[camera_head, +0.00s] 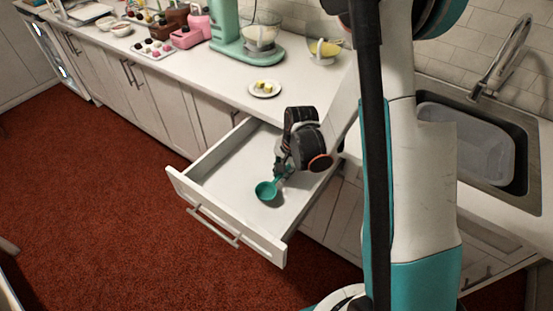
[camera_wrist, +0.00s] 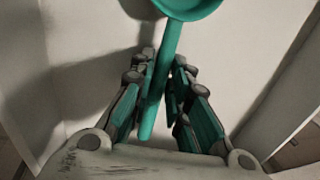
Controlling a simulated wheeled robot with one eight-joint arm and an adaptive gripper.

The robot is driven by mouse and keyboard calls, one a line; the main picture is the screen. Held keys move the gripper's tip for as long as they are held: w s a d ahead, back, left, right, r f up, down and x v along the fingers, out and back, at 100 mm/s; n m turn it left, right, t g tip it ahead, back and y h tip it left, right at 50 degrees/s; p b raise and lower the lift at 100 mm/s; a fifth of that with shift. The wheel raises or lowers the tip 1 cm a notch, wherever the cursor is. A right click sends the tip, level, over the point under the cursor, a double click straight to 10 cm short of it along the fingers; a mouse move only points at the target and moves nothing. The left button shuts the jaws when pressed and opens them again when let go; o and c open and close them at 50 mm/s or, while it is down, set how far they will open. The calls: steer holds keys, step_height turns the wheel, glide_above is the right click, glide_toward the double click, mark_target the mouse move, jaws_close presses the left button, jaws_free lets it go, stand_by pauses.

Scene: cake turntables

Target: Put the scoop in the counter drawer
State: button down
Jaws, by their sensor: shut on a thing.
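The teal scoop (camera_head: 267,190) has a round bowl and a straight handle. My gripper (camera_head: 281,168) is shut on its handle, over the inside of the open counter drawer (camera_head: 229,223). In the wrist view the scoop's handle (camera_wrist: 160,85) runs between the two fingers of my gripper (camera_wrist: 162,75), and its bowl is cut off by the top edge. The drawer is white, pulled out, and otherwise looks empty; its pale floor (camera_wrist: 232,60) fills the wrist view behind the scoop. I cannot tell whether the scoop touches the drawer floor.
The white counter (camera_head: 215,78) runs behind the drawer, with a small plate (camera_head: 265,89) of yellow pieces, a mint stand mixer (camera_head: 245,40) and a bowl (camera_head: 325,50). A sink (camera_head: 490,150) is at the right. Red floor (camera_head: 110,200) lies open in front of the drawer.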

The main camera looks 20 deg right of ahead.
steer(key=w, duration=0.3)
steer(key=shift+w, duration=0.3)
steer(key=w, duration=0.1)
steer(key=w+b, duration=0.1)
steer(key=w, duration=0.1)
steer(key=shift+w+f, duration=0.15)
steer(key=shift+f, duration=0.1)
steer(key=shift+f+b, duration=0.5)
steer(key=shift+b, duration=0.05)
steer(key=shift+r, duration=0.1)
steer(key=c, duration=1.5)
jaws_free()
steer(key=shift+c, duration=0.2)
